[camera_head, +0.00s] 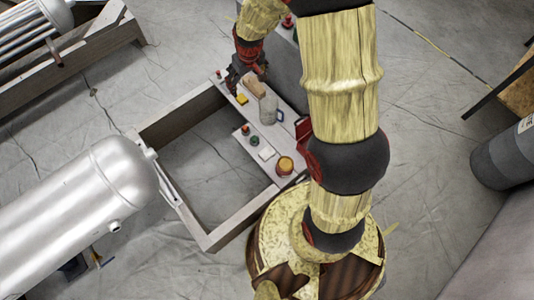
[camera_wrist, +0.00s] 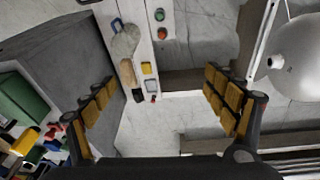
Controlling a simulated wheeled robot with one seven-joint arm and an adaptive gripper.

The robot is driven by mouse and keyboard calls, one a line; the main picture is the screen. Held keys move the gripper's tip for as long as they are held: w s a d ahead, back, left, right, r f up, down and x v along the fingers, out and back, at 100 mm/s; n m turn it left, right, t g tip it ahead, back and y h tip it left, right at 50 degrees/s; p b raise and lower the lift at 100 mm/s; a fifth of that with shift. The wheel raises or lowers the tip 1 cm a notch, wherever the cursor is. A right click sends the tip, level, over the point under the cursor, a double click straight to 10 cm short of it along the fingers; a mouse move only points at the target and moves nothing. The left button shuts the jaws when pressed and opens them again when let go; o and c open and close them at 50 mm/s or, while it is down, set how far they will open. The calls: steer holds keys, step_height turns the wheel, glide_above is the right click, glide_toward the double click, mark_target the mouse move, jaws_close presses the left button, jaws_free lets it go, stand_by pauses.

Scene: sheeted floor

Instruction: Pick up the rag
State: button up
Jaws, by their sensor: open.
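My gripper (camera_head: 238,82) hangs over the far end of a narrow pale board (camera_head: 234,117). In the wrist view its two yellow-padded fingers (camera_wrist: 160,82) are wide apart with nothing between them. On the board lie a tan piece (camera_head: 255,87), which also shows in the wrist view (camera_wrist: 127,72), and a grey rounded piece (camera_head: 268,110), seen there too (camera_wrist: 125,42). A small yellow item (camera_head: 242,99) lies beside the tan piece and shows between the fingers (camera_wrist: 146,68). I cannot tell for sure which piece is the rag.
A silver tank (camera_head: 80,210) lies at left. A bin of coloured items (camera_wrist: 25,120) stands beside the grey box (camera_wrist: 60,60).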

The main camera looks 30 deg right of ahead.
steer(key=d+x, duration=0.1)
steer(key=x, duration=0.8)
steer(key=n+g, duration=0.1)
steer(key=g, duration=0.2)
glide_above(267, 153)
step_height(267, 153, down, 38)
steer(key=shift+w+a+r, duration=0.1)
steer(key=shift+w, duration=0.05)
steer(key=shift+d+f+b, duration=0.2)
steer(key=shift+f+b, duration=1.1)
steer(key=shift+f, duration=1.3)
steer(key=c, duration=0.3)
steer(key=c, duration=1)
steer(key=shift+o, duration=0.2)
steer(key=shift+r, duration=0.1)
